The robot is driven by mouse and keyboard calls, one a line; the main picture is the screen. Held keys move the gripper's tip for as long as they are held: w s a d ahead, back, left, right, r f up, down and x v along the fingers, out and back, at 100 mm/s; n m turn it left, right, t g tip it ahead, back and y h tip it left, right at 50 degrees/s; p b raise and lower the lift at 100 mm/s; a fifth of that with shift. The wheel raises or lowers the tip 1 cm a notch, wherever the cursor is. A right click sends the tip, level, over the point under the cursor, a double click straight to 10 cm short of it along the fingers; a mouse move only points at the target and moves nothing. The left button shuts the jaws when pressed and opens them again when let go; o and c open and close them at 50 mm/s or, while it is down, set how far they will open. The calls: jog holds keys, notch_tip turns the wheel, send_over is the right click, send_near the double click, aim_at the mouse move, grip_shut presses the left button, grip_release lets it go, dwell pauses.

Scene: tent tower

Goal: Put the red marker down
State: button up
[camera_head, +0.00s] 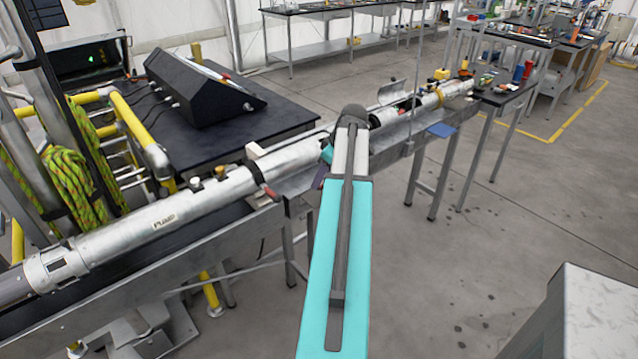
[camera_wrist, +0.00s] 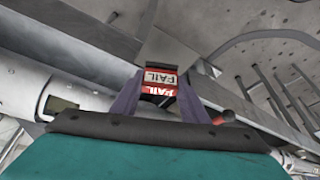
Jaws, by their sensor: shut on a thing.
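The red marker (camera_wrist: 160,91) is a small red block with white label panels reading FAIL. In the wrist view it sits between the two purple fingers of my gripper (camera_wrist: 158,84), which is shut on it. In the head view my turquoise arm hides the marker and most of my gripper; only a purple bit of it (camera_head: 320,176) shows beside the long metal tube (camera_head: 215,196). I cannot tell whether the marker touches a surface beneath it.
The tube lies along a narrow grey trough bench (camera_head: 150,285). A red-tipped lever (camera_head: 270,192) sticks out near my gripper and also shows in the wrist view (camera_wrist: 224,117). A black console (camera_head: 195,90) stands on a dark table behind. Open floor (camera_head: 480,255) lies to the right.

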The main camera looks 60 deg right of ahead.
jog(key=shift+w+a, duration=0.35)
jog(key=shift+a, duration=0.1)
jog(key=shift+f, duration=0.15)
jog(key=shift+f+p, duration=0.75)
jog(key=shift+f, duration=0.9)
jog(key=shift+f, duration=0.15)
jog(key=o, duration=1.1)
jog(key=shift+c, duration=0.2)
jog(key=b+v, duration=0.2)
jog(key=v, duration=1)
